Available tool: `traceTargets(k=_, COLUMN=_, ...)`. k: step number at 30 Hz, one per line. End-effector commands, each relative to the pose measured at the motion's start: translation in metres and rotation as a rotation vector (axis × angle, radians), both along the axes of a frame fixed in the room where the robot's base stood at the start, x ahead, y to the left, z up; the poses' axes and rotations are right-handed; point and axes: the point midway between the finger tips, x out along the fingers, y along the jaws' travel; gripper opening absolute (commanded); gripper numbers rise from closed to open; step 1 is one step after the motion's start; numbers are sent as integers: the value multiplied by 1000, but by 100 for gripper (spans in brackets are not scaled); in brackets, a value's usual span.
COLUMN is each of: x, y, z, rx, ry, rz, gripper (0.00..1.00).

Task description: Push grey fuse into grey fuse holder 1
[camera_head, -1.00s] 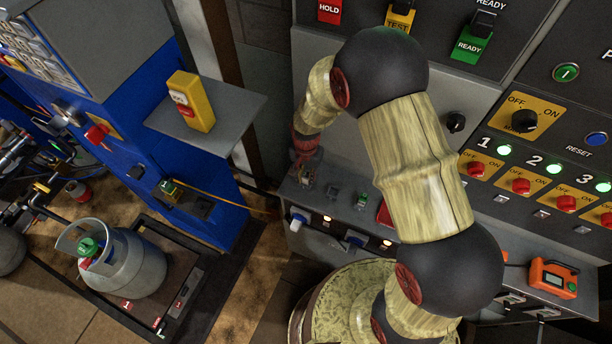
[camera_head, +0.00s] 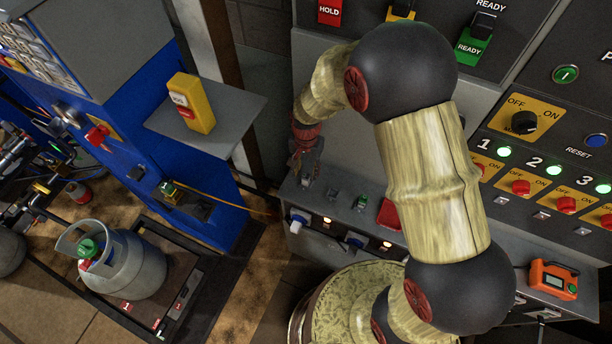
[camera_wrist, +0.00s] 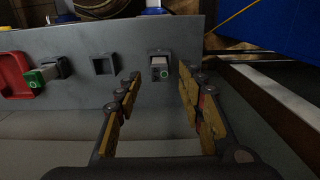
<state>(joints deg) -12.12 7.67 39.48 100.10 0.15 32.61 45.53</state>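In the head view my gripper (camera_head: 305,160) is above the left end of the panel ledge, over that holder (camera_head: 306,181). Another square holder (camera_wrist: 104,64) to the left in the wrist view looks empty.
A green fuse (camera_wrist: 38,77) sits at a further holder, beside a red tray (camera_wrist: 14,75). An orange meter (camera_head: 553,279) lies at the right of the ledge. A blue cabinet with a grey shelf (camera_head: 222,115) and yellow box (camera_head: 190,103) stands left.

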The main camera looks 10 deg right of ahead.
Motion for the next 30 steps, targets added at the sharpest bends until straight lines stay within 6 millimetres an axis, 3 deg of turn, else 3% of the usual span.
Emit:
traceTargets(k=6, x=0, y=0, z=43, rx=0, ry=-1, rz=0, gripper=39)
traceTargets(k=12, x=0, y=0, z=63, rx=0, ry=1, rz=0, gripper=39)
traceTargets(k=30, x=-1, y=0, z=68, rx=0, ry=1, rz=0, gripper=39)
